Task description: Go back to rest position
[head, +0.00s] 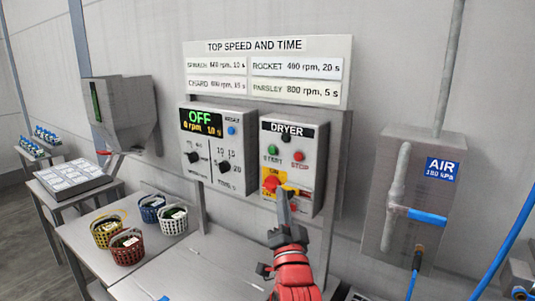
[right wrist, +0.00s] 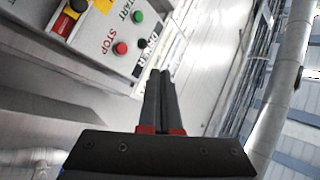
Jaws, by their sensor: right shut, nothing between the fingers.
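My right gripper (head: 284,202) is shut and empty. In the head view it stands in front of the lower part of the dryer box (head: 312,150), its fingertips overlapping the area of the red and yellow switch (head: 271,184); I cannot tell whether they touch it. In the right wrist view the two dark fingers (right wrist: 160,80) lie together, with the dryer panel (right wrist: 90,62) at the upper left. The green start button (head: 272,149) and red stop button (head: 298,156) show on the box. The display (head: 201,122) beside it reads OFF, 0 rpm, 10 s. My left gripper is not in view.
Several small baskets, one of them yellow (head: 101,231), stand on the table (head: 205,262) at the left. A grey hopper (head: 120,110) hangs on the wall. An air panel (head: 400,235) with a blue-handled valve (head: 427,216) is at the right. The table's front is mostly clear.

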